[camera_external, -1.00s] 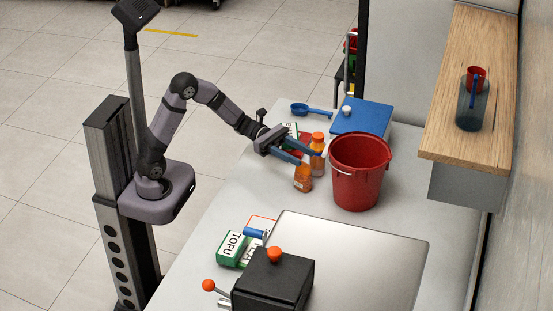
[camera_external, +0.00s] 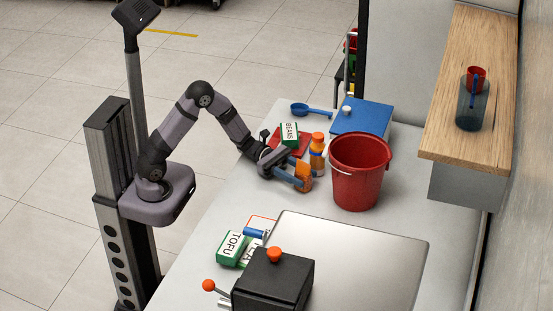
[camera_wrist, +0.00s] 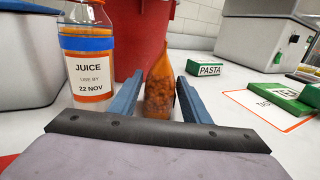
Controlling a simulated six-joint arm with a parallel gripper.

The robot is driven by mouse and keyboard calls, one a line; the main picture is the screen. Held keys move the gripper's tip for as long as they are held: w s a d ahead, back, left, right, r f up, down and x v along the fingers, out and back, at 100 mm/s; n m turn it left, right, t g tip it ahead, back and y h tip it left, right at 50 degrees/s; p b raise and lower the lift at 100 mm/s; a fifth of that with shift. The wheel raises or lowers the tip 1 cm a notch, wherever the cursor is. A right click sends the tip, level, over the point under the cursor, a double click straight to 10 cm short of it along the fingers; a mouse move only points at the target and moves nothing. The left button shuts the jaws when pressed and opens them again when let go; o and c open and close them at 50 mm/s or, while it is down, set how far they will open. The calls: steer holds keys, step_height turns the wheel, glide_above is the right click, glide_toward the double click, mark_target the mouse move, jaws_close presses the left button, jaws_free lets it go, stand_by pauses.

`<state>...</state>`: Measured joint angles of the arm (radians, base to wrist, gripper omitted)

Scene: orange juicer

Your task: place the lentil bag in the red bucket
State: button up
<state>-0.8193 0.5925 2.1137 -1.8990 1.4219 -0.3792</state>
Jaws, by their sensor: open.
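The lentil bag (camera_wrist: 160,88) is a clear orange-tinted pouch with brown contents and a pinched top. It stands upright on the table, and in the external view (camera_external: 304,170) it is partly covered by my fingers. My gripper (camera_external: 301,180) is low over the table and open. In the wrist view its blue fingers (camera_wrist: 161,96) lie one on each side of the bag; I cannot tell whether either touches it. The red bucket (camera_external: 357,178) stands upright just right of the bag in the external view. In the wrist view the bucket (camera_wrist: 136,38) is behind the bag.
A juice bottle (camera_external: 318,152) stands close beside the bag, left of my fingers in the wrist view (camera_wrist: 88,72). A beans box (camera_external: 290,134) sits on a red mat behind my gripper. Tofu (camera_external: 231,247) and other boxes lie nearer the front, beside a large grey-topped box (camera_external: 365,250).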

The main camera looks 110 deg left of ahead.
mark_target(310, 177)
steer(key=shift+x, duration=3.15)
steer(key=c, duration=0.9)
steer(key=shift+r, duration=0.1)
steer(key=shift+s+r, duration=0.25)
steer(key=shift+r, duration=0.35)
step_height(310, 177, up, 6)
steer(key=s, duration=1.9)
steer(key=shift+s+f, duration=0.2)
steer(key=shift+s, duration=0.1)
